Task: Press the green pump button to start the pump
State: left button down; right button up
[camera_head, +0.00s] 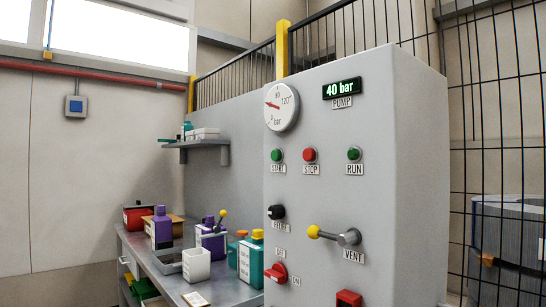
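A grey control panel (320,210) fills the middle of the head view. The green START button (277,155) is at its upper left, with a START label under it. The red STOP button (310,154) is beside it to the right. A green RUN indicator (354,153) is further right. A display (342,88) reads "40 bar" above a PUMP label. A round gauge (281,106) with a red needle is above the START button. Neither of my grippers is in view.
A black knob (276,212), a red switch (276,273) and a yellow-tipped VENT lever (334,235) stick out from the panel. A metal bench (160,272) with bottles stands to its left. A wire mesh fence (500,100) and a large coil (510,235) are at the right.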

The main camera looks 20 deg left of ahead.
aim_at(275, 155)
jog(key=z, duration=2.7)
jog(key=k, duration=1.35)
jog(key=u, duration=1.65)
jog(key=i, duration=1)
